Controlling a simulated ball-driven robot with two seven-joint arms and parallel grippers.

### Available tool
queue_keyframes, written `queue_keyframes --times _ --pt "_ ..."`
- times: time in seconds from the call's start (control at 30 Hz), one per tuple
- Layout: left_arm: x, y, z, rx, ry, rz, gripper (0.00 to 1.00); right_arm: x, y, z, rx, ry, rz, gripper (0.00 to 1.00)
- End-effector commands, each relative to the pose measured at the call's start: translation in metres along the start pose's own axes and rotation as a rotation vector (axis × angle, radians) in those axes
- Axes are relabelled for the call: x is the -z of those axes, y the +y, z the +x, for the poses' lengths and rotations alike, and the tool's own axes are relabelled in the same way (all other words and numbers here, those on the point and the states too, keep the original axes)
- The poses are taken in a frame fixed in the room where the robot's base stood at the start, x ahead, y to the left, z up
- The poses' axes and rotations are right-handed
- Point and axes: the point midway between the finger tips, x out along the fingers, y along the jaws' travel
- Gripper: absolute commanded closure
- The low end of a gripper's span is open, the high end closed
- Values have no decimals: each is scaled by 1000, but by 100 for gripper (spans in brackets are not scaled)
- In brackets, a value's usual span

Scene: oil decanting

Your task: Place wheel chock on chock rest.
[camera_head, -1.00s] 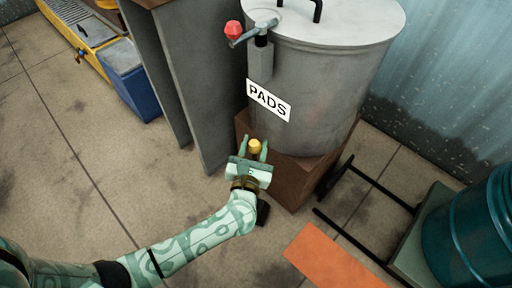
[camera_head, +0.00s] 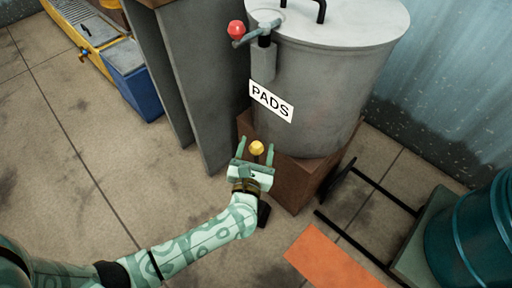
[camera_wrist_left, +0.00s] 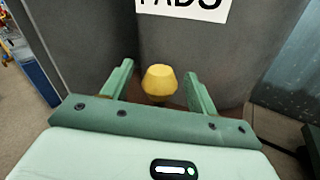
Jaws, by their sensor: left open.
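A yellow faceted knob (camera_head: 256,148) shows between the fingers of my left gripper (camera_head: 256,150). It also shows in the left wrist view (camera_wrist_left: 159,81), with gaps to both fingers. My left gripper is open around the knob and touches neither side of it. The knob may be the wheel chock's grip; the chock's body is not clearly seen. I cannot pick out the chock rest with certainty. A small dark object (camera_head: 263,213) shows just below my left wrist, partly hidden. My right gripper is not in view.
A grey drum marked PADS (camera_head: 320,90) stands on a brown block (camera_head: 298,185) close ahead of the gripper. Grey panels (camera_head: 205,90) stand left of it. An orange plate (camera_head: 328,262) and a teal barrel (camera_head: 475,235) are right.

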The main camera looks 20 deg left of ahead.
Motion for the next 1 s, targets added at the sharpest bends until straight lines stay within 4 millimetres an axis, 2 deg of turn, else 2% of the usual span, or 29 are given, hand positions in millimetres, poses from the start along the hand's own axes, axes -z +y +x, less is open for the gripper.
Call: queue_keyframes --times 0.07,0.2,0.27,0.4,0.5,0.67,0.87,0.93,1.0 --pt "-2 0 -14 1 2 0 41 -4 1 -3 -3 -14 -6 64" --pt "-4 0 -47 2 1 -1 41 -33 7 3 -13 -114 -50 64" --pt "-4 1 -62 1 1 -2 41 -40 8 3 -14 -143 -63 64" --pt "-3 0 -92 2 1 -1 41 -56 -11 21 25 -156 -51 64" --pt "-2 0 -106 1 1 0 41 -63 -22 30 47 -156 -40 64" --pt "0 0 -117 1 1 0 41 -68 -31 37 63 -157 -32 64" --pt "0 0 -118 2 1 2 41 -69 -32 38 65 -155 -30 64" --pt "0 -2 -120 23 -3 40 41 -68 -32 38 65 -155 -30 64" --pt "1 -9 -126 87 -21 164 41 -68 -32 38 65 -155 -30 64"
